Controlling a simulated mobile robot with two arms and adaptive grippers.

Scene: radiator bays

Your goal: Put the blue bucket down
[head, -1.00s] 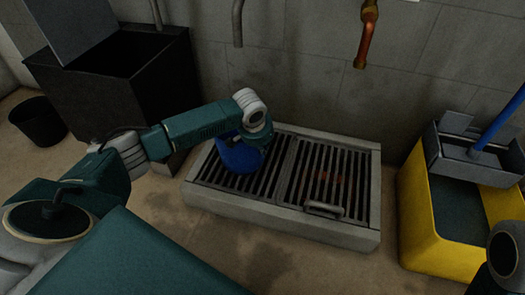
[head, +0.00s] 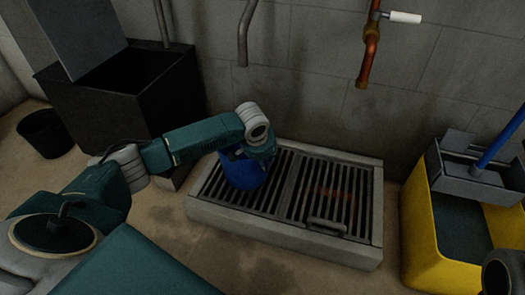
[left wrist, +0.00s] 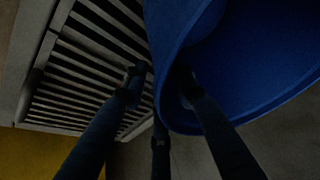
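The blue bucket (head: 241,171) is at the left part of the slatted floor grate (head: 285,226) in the head view. It looks nearly upright, and I cannot tell whether its base touches the slats. My left gripper (head: 262,158) is at the bucket's right side, its fingers mostly hidden in the head view. In the left wrist view, the fingers (left wrist: 158,88) lie on both sides of the bucket's wall (left wrist: 172,60), shut on the rim. The slats (left wrist: 90,70) show beyond them.
A black open tank (head: 130,105) stands at the back left, with a black bucket (head: 45,134) beside it. A yellow mop bucket (head: 425,235) stands right of the grate. Pipes (head: 368,55) hang on the wall above. The grate's right half is clear.

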